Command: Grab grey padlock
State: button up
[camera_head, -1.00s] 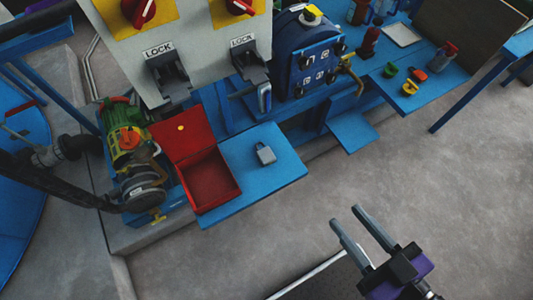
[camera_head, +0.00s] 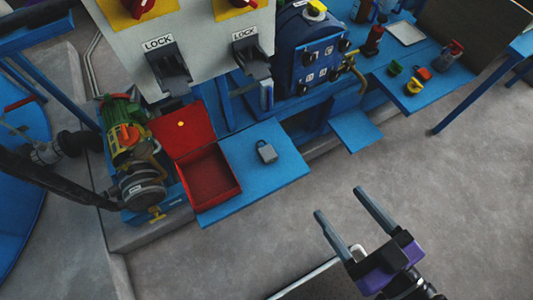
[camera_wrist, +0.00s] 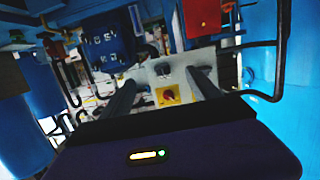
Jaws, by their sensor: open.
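The grey padlock (camera_head: 267,152) lies on a blue shelf (camera_head: 289,171), to the right of an open red box (camera_head: 210,178). My gripper (camera_head: 338,202) is open and empty, over the grey floor to the lower right of the shelf. It is clearly apart from the padlock. In the wrist view, the two dark fingers (camera_wrist: 160,90) point toward a light panel with a red knob on yellow (camera_wrist: 168,96). I cannot make out the padlock in the wrist view.
A grey panel (camera_head: 205,45) with two LOCK hasps stands behind the shelf. A blue vessel (camera_head: 310,55) is right of it. A green and grey pump (camera_head: 135,160) stands left of the red box. Coloured padlocks (camera_head: 414,87) lie on the right table. The floor between gripper and shelf is clear.

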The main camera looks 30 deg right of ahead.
jog(key=b, duration=0.9)
send_over(267, 151)
jog(key=s, duration=0.8)
notch_tip(267, 151, down, 19)
jog(key=shift+w+a+f+g, duration=0.15)
jog(key=shift+w+f, duration=0.4)
jog(key=shift+f, duration=0.05)
jog(key=shift+w+a+f+g, duration=0.1)
jog(key=shift+w+f+g, duration=0.05)
jog(key=shift+w+f, duration=0.4)
jog(key=shift+g, duration=0.8)
jog(key=f, duration=0.4)
jog(key=shift+s+d, duration=0.1)
jog(key=shift+s, duration=0.25)
jog(key=shift+w+f, duration=0.2)
jog(key=shift+f, duration=0.05)
jog(key=shift+b+x, duration=0.65)
jog(key=shift+x, duration=2.95)
jog(key=shift+s+d+f, duration=0.1)
jog(key=shift+f, duration=0.05)
jog(key=shift+c, duration=0.4)
grip_shut()
